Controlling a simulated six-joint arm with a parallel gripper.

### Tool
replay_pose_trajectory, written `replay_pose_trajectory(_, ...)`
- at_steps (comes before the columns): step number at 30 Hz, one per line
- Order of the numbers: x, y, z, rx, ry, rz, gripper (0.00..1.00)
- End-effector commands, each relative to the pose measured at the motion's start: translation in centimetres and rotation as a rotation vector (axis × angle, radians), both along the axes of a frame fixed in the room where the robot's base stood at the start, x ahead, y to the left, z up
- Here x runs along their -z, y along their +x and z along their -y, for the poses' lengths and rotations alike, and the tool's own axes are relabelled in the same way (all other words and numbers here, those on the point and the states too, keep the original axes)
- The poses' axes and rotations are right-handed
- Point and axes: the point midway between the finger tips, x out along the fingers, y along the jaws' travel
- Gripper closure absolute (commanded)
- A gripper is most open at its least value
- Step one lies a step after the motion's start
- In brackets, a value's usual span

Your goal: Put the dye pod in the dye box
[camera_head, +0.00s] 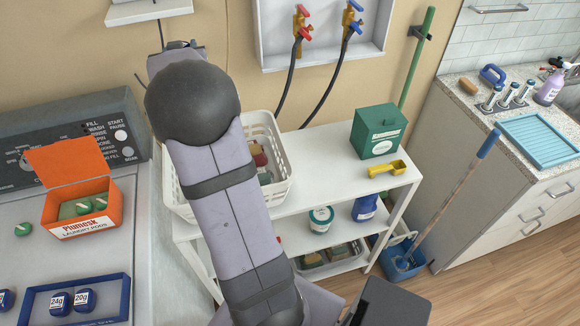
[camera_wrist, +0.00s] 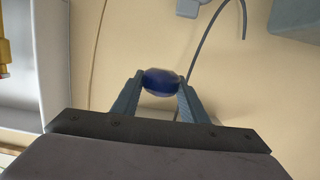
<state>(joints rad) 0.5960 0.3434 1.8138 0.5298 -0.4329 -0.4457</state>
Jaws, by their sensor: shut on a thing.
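In the wrist view, my gripper (camera_wrist: 160,84) is shut on a dark blue rounded pod (camera_wrist: 161,81), held between its two fingertips with the wall behind. No label on it can be read. In the head view, my arm hides the fingertips and the pod. Similar dark blue pods marked 24g (camera_head: 60,303) and 20g (camera_head: 84,300) sit in a blue tray (camera_head: 127,283) at the lower left. An open orange box (camera_head: 85,226), labelled as laundry pods, holds green pods. I cannot read any box as the dye box.
A loose green pod (camera_head: 23,229) lies left of the orange box. A white basket (camera_head: 282,193) stands behind my arm on the white shelf unit (camera_head: 325,180). A green box (camera_head: 378,131) and yellow scoop (camera_head: 388,169) stand at its right. Bare shelf top lies between.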

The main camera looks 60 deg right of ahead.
Motion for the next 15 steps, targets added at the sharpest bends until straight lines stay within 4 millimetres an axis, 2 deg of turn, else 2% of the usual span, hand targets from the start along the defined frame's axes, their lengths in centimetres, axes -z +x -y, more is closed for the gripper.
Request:
replay_pose_trajectory(1,0.7,-1.3,1.5,0.011,0.001,-0.004,0.82)
replay_pose_trajectory(3,1.4,-2.7,3.0,0.017,0.000,-0.003,0.82)
replay_pose_trajectory(10,4.7,-7.9,7.6,0.026,0.001,-0.004,0.82)
replay_pose_trajectory(15,8.5,-13.1,10.6,0.024,0.006,-0.004,0.82)
